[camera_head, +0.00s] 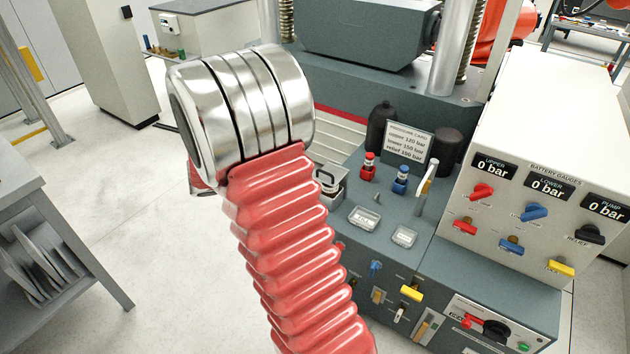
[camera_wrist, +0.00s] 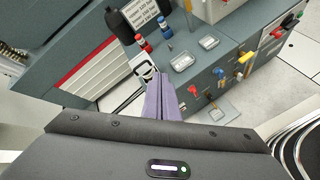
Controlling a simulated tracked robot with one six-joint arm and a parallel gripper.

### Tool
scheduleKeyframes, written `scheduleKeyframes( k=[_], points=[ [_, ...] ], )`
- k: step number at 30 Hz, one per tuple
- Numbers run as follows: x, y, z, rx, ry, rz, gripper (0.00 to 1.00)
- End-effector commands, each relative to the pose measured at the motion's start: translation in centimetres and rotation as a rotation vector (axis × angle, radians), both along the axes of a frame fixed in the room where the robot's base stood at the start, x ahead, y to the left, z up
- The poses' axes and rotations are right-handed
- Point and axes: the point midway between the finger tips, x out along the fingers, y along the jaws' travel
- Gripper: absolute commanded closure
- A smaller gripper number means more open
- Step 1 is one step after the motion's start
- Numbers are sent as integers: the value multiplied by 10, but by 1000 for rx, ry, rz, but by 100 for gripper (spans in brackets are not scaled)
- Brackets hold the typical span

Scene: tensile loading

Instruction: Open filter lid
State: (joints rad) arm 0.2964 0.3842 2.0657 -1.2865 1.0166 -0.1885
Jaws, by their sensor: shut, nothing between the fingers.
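A small light box with a dark wire bail (camera_head: 328,182) stands at the left edge of the grey console, partly hidden by my red arm. It also shows in the wrist view (camera_wrist: 144,69), just left of my fingertips. I cannot tell for sure that it is the filter, or whether its lid is closed. My gripper (camera_wrist: 163,77) shows purple fingers pressed together, shut and empty. The tips appear over or beside the box; contact cannot be told. In the head view my gripper is hidden behind my arm.
The grey console (camera_head: 385,200) carries two clear-covered boxes (camera_head: 364,217), red and blue knobs (camera_head: 400,179), a silver lever (camera_head: 427,186) and a pressure card (camera_head: 410,145). A white gauge box (camera_head: 540,130) stands to the right. Open floor (camera_head: 120,200) lies left.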

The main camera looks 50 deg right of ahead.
Motion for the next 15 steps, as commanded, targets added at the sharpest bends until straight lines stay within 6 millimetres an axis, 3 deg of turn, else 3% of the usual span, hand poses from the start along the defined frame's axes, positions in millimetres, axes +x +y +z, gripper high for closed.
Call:
scheduleKeyframes(
  k=[15],
  points=[
    [41, -82, -109, -162, 356, 262, 100]
  ],
)
